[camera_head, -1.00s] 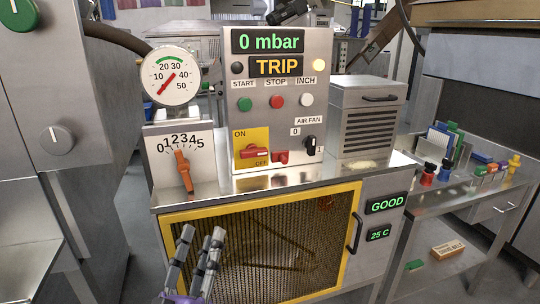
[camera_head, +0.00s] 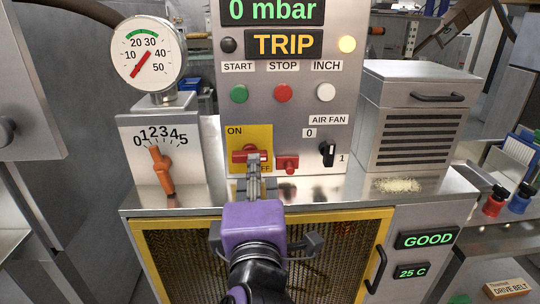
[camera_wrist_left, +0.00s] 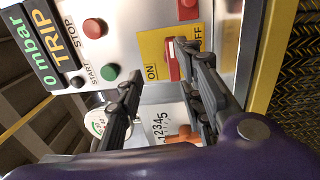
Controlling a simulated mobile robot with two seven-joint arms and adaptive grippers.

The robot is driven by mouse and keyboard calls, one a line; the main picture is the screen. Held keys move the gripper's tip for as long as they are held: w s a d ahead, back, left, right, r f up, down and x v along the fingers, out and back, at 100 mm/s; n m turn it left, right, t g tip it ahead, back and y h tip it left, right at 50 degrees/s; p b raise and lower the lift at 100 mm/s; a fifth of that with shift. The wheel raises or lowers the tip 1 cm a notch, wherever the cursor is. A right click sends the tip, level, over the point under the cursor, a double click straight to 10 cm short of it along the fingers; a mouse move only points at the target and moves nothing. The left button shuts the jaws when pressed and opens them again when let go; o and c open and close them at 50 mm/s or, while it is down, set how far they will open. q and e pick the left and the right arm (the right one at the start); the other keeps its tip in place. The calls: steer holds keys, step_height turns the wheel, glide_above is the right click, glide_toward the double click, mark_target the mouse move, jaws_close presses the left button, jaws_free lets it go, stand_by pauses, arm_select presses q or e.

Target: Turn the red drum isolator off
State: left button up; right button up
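The red drum isolator (camera_head: 239,156) is a red handle on a yellow plate (camera_head: 234,135) marked ON at upper left and OFF at lower right. Its handle lies level across the plate. My left gripper (camera_head: 253,158) is in front of it, its fingers pointing up at the plate and covering part of the handle and the OFF label. In the left wrist view the fingers (camera_wrist_left: 163,66) stand apart, open, with the isolator handle (camera_wrist_left: 171,58) near the right-hand fingertip. I cannot tell whether they touch. My right gripper is not in view.
A smaller red switch (camera_head: 288,164) sits just right of the plate, and a black air fan knob (camera_head: 327,153) beyond it. An orange lever dial (camera_head: 162,170) stands to the left. START, STOP and INCH buttons are above; a yellow-framed mesh door (camera_head: 338,222) is below.

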arm_select(q)
steer(key=shift+g, duration=0.4)
steer(key=w, duration=0.2)
steer(key=w+f, duration=0.1)
steer(key=w, duration=0.1)
steer(key=w+a, duration=0.1)
steer(key=w, duration=0.1)
steer(key=shift+w+f, duration=0.2)
steer(key=shift+w, duration=0.3)
steer(key=shift+w+a, duration=0.1)
steer(key=shift+w, duration=0.05)
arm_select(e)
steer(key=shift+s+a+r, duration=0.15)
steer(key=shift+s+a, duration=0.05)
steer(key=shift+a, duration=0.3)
arm_select(q)
steer(key=shift+w, duration=0.1)
jaws_close()
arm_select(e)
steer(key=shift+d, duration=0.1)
